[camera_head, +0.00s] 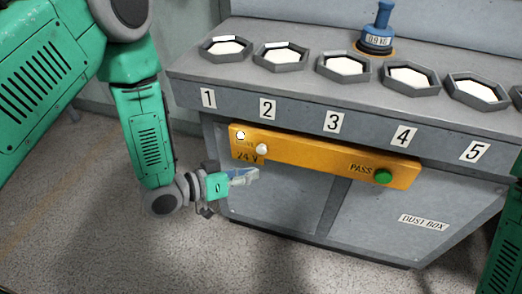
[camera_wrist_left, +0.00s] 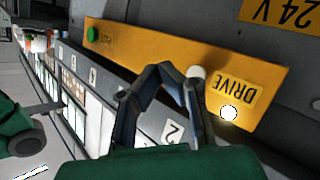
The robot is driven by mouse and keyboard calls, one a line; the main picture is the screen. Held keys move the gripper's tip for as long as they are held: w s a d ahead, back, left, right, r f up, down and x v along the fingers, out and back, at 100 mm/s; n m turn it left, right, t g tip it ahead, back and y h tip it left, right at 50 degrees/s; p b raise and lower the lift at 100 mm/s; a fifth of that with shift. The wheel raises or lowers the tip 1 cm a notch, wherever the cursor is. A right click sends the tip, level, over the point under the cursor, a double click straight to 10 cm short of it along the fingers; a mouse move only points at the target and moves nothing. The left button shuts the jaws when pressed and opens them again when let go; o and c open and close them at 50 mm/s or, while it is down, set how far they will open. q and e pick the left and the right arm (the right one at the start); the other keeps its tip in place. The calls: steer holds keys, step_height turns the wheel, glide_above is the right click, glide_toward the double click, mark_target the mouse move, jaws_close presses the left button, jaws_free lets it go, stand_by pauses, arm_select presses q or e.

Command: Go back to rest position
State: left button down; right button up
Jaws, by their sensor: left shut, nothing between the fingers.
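My left gripper (camera_head: 243,177) is shut and empty in the head view, in front of the grey bench and just below the left end of the yellow panel. In the left wrist view the gripper (camera_wrist_left: 165,70) shows its fingers together, with the yellow panel (camera_wrist_left: 258,70) behind them. The panel (camera_head: 320,160) carries a white button (camera_head: 262,149), a lit white lamp (camera_head: 240,135) and a green button (camera_head: 383,176) marked PASS. Whether the gripper touches the panel, I cannot tell. My right gripper is not in view; only a bit of green arm shows at the right edge.
The grey bench (camera_head: 290,95) bears numbered labels 1 to 5 and several hexagonal trays with white insides. A blue weight (camera_head: 377,28) stands at the back. A DUST BOX label (camera_head: 424,222) is on the lower front. The floor (camera_head: 90,220) at left is clear.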

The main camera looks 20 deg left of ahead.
arm_select(q)
steer(key=s+a+f+n+g+y+p, duration=0.1)
steer(key=s+a+f+g+y, duration=0.2)
steer(key=s, duration=0.5)
steer(key=s+a+f+n+g+y+p, duration=0.1)
steer(key=s+a+f+g+y+p, duration=0.1)
steer(key=s+a, duration=0.4)
steer(key=s+a+f+n+g+y+p, duration=0.1)
steer(key=s+a+f+g+y, duration=0.2)
steer(key=s, duration=0.8)
steer(key=shift+a+f+g+y, duration=0.35)
steer(key=shift+a+g+y, duration=0.55)
steer(key=shift+y, duration=0.3)
